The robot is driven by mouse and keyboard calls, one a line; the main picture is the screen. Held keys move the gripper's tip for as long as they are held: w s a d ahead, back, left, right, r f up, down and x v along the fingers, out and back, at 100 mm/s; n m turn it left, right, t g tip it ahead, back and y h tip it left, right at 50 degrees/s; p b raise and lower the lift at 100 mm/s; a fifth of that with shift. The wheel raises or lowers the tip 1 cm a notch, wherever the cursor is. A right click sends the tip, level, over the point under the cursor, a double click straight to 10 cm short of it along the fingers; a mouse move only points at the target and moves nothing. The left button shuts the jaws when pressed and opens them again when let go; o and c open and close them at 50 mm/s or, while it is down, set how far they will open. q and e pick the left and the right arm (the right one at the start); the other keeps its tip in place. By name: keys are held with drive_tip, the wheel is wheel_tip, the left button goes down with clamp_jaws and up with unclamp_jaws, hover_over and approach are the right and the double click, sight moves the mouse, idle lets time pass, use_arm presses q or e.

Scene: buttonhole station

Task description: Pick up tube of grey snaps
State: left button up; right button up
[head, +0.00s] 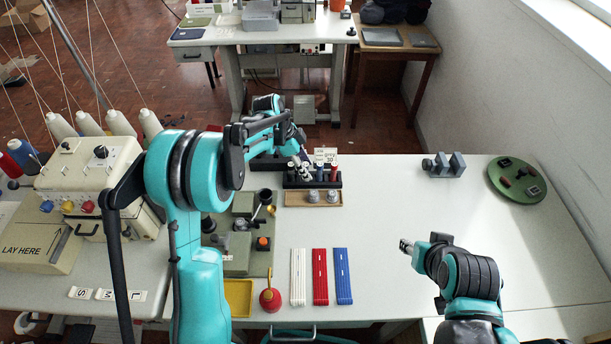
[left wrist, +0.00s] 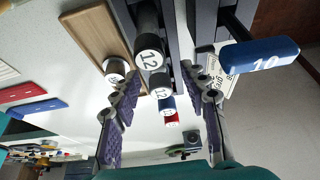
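The tube rack (head: 336,182) stands near the middle of the table, with grey, blue and red tubes in it. My left gripper (head: 303,157) is over the rack's back left part. In the left wrist view its two fingers (left wrist: 160,80) are apart. A dark grey tube marked 12 (left wrist: 148,38) shows between and beyond the fingertips, with a gap on both sides. A second tube marked 12 (left wrist: 160,92) is behind it. A blue tube marked 10 (left wrist: 260,54) is outside the right-hand finger. My right gripper (head: 405,246) hangs over the right side of the table, with its fingers too small to read.
A wooden tray (head: 292,199) with two grey cylinders lies in front of the rack. White, red and blue strips (head: 320,277) lie nearer. A green round tray (head: 517,181) and a grey block fixture (head: 444,165) are at the right. The table between them is clear.

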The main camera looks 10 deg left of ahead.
use_arm(q)
clamp_jaws()
